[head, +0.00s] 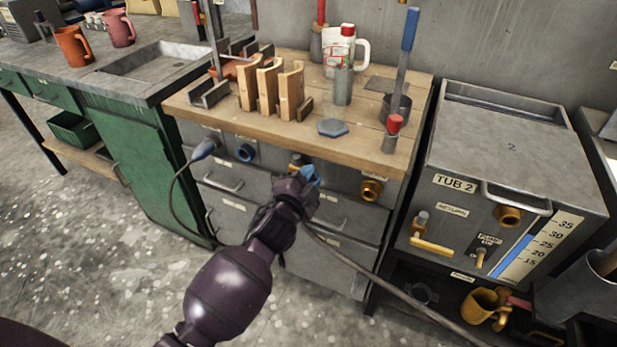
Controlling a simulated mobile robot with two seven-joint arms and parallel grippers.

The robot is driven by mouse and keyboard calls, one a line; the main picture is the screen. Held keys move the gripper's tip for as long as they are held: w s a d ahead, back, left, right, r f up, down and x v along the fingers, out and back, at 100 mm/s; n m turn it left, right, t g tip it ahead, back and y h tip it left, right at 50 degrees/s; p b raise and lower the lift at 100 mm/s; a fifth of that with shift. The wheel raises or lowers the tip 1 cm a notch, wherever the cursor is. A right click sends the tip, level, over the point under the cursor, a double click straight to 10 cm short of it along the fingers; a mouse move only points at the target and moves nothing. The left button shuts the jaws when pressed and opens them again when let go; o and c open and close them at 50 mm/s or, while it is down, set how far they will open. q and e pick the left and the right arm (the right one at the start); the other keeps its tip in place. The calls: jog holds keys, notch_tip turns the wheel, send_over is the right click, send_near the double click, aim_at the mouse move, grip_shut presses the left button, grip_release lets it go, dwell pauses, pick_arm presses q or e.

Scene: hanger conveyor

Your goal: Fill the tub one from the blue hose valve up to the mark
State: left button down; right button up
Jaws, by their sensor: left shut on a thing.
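My left gripper (297,190) is at the front of the wooden-topped bench, shut on what looks like the blue lever (311,174) of the hose valve. A brass valve body (296,160) shows just behind it; the fingers hide most of the grip. A blue hose end (205,149) is at the left of the bench front, with its dark hose hanging down. Tub 2 (500,150) stands at the right, with a scale (537,248) and a blue level strip. No tub labelled one is in view. My right gripper is not in view.
A dark hose (370,272) runs toward the lower right. A yellow lever (432,247) sits on Tub 2's return valve. Wooden blocks (268,88) stand on the bench top.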

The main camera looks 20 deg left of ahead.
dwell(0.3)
pick_arm(q)
jog(key=c, duration=1)
grip_release()
jog(key=shift+c, duration=0.2)
jog(key=shift+s, duration=0.25)
jog(key=s+p, duration=0.1)
jog(key=s, duration=0.9)
jog(key=shift+s+a+p, duration=0.15)
jog(key=shift+a+p, duration=0.05)
jog(key=shift+p, duration=0.15)
